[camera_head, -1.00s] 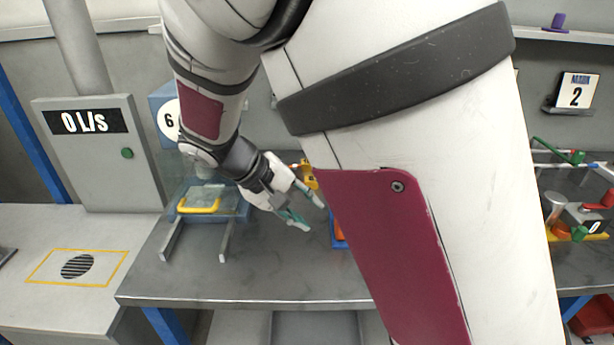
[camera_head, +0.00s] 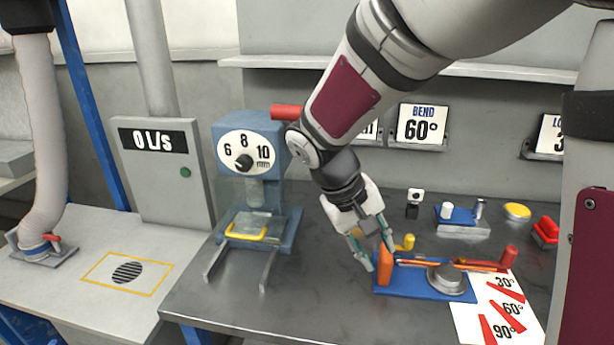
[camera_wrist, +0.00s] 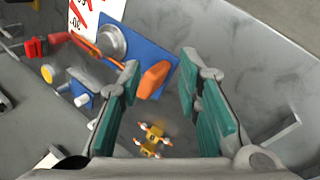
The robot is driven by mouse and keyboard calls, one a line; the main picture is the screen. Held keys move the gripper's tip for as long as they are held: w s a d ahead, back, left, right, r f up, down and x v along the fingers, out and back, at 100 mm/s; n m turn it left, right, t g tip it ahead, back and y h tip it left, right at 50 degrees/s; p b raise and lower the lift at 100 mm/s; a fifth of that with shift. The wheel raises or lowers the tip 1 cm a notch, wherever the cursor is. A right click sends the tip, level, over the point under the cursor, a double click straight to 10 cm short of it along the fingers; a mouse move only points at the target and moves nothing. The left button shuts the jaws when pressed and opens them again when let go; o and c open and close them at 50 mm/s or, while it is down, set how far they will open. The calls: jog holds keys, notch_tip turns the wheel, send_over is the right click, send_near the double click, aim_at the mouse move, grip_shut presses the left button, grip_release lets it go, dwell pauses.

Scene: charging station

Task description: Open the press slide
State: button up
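The press (camera_head: 250,150) is a blue machine with a white dial marked 6, 8 and 10, standing left of my arm in the head view. Its slide (camera_head: 245,229) is a clear plate with a yellow handle (camera_head: 262,233), low at the front of the press. Two grey rails (camera_head: 263,270) reach forward from the press. My gripper (camera_head: 374,256) is open, with its teal fingers apart, to the right of the press and over the bending tool. The wrist view shows both fingers (camera_wrist: 160,105) apart with nothing held. The press is not recognisable in the wrist view.
A blue bending tool (camera_head: 410,284) with an orange block (camera_head: 385,266) lies close by my fingers. An angle sheet (camera_head: 500,310) lies right of it. A small yellow object (camera_wrist: 152,141) shows beyond the fingers. The table front between press and bending tool is clear.

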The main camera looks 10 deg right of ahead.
jog(key=s+r+m+t+y+p, duration=0.1)
jog(key=s+r+t+y+p, duration=0.15)
jog(key=s+r, duration=0.65)
jog(key=s+r+t+y+p, duration=0.25)
jog(key=s+r, duration=0.25)
jog(key=s, duration=0.7)
jog(key=w+a+f+n+h+b, duration=0.1)
jog(key=w+f+n+h+b, duration=0.25)
jog(key=w+f, duration=0.45)
jog(key=w+a+f+n+h+b, duration=0.25)
jog(key=w+h+b, duration=0.25)
jog(key=w, duration=0.7)
jog(key=n+t+y+b, duration=0.4)
jog(key=n+t+b, duration=0.35)
jog(key=t, duration=0.25)
send_near(243, 238)
jog(key=shift+n, duration=0.45)
jog(key=x, duration=1)
jog(key=shift+w+d+f, duration=0.1)
jog(key=shift+w+d, duration=0.05)
jog(key=shift+w, duration=0.2)
